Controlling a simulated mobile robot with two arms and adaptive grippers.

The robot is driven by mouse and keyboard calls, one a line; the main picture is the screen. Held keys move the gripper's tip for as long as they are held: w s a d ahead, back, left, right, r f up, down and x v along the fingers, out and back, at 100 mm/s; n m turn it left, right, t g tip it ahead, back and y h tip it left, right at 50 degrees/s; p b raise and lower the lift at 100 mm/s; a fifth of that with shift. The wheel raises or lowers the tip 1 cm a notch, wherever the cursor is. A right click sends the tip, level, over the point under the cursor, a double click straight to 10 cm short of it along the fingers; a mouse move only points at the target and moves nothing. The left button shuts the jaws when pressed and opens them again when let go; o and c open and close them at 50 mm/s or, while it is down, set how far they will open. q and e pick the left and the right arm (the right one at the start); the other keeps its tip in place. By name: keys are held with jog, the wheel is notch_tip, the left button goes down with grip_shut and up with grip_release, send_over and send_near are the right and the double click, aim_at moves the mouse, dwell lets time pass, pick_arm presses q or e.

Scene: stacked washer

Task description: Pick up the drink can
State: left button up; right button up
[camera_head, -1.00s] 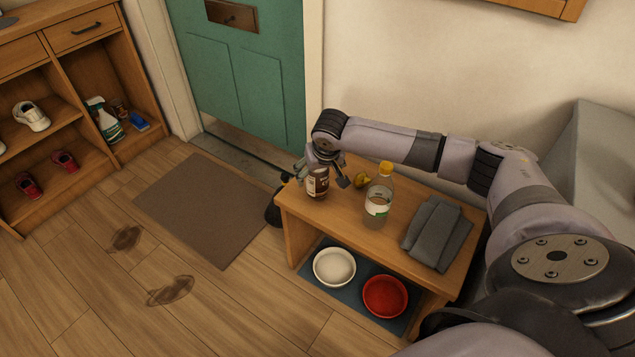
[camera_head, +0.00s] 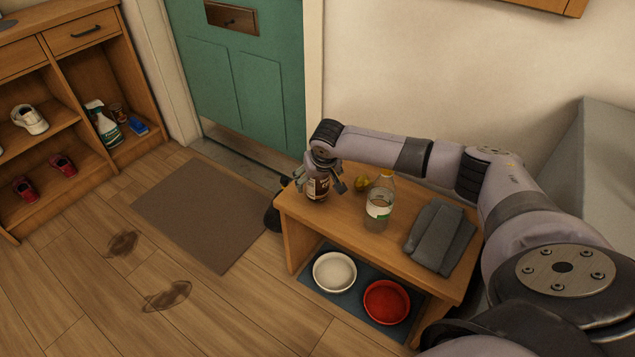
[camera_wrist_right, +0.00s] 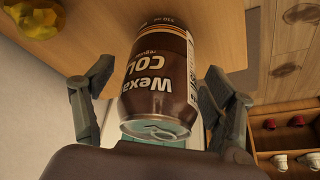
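The drink can (camera_head: 317,188) is brown with white lettering and stands upright near the left end of the small wooden bench. My right gripper (camera_head: 321,184) is over it from above, with one finger on each side. In the right wrist view the can (camera_wrist_right: 158,75) shows its silver pull-tab top, between the fingers of the gripper (camera_wrist_right: 158,88). The fingers are open, and a gap shows between each finger and the can. My left gripper is not in view.
On the wooden bench (camera_head: 340,222), a clear bottle (camera_head: 379,208), a small yellow object (camera_head: 362,183) and a folded grey cloth (camera_head: 440,237) stand right of the can. White (camera_head: 335,272) and red bowls (camera_head: 386,302) sit below. A wall runs behind.

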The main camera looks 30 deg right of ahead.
jog(key=c, duration=1.4)
jog(key=shift+c, duration=0.5)
jog(key=shift+r, duration=0.1)
